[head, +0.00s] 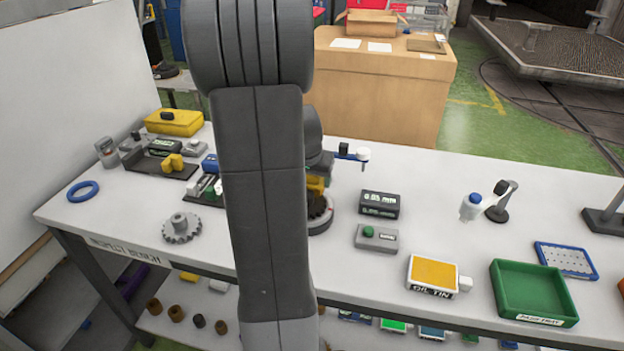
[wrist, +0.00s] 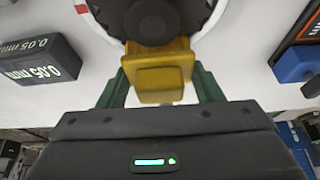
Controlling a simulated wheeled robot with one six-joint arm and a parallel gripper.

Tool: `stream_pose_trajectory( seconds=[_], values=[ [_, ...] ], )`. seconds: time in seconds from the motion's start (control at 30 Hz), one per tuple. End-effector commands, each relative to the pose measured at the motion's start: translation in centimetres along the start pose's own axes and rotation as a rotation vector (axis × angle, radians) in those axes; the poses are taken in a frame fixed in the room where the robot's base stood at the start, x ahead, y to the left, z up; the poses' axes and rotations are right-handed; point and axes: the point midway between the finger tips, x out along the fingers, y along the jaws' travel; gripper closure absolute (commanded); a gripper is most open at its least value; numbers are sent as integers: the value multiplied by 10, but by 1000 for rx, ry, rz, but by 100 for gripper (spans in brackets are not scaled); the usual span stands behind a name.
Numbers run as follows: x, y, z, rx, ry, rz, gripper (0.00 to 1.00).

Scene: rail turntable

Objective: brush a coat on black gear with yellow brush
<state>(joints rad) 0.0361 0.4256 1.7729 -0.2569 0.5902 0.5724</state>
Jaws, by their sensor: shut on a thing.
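My gripper (wrist: 158,82) is shut on the yellow brush (wrist: 160,62), its green fingers on both sides of the handle in the wrist view. The brush's dark head overlaps the black gear (wrist: 118,14), a dark round thing at the top of that view; I cannot tell whether they touch. In the head view the black gear (head: 321,214) shows partly beside my arm, on a round base with a pale rim. A bit of the yellow brush (head: 316,185) shows just above it. My arm hides the rest and most of the gripper.
A 0.05 mm block (head: 380,204) and a grey box with a green button (head: 377,239) stand to the right of the gear. An oil tin (head: 434,273) and a green tray (head: 533,292) are farther right. A grey gear (head: 181,229) lies to the left on the bench.

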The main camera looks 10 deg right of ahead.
Motion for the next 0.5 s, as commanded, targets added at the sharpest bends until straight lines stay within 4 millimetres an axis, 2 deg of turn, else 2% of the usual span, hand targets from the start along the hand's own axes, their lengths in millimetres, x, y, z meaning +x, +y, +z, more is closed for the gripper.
stream_pose_trajectory(
  seconds=[0.5],
  values=[
    [0, 0, 3, -1, 0, 0, 59]
  ],
)
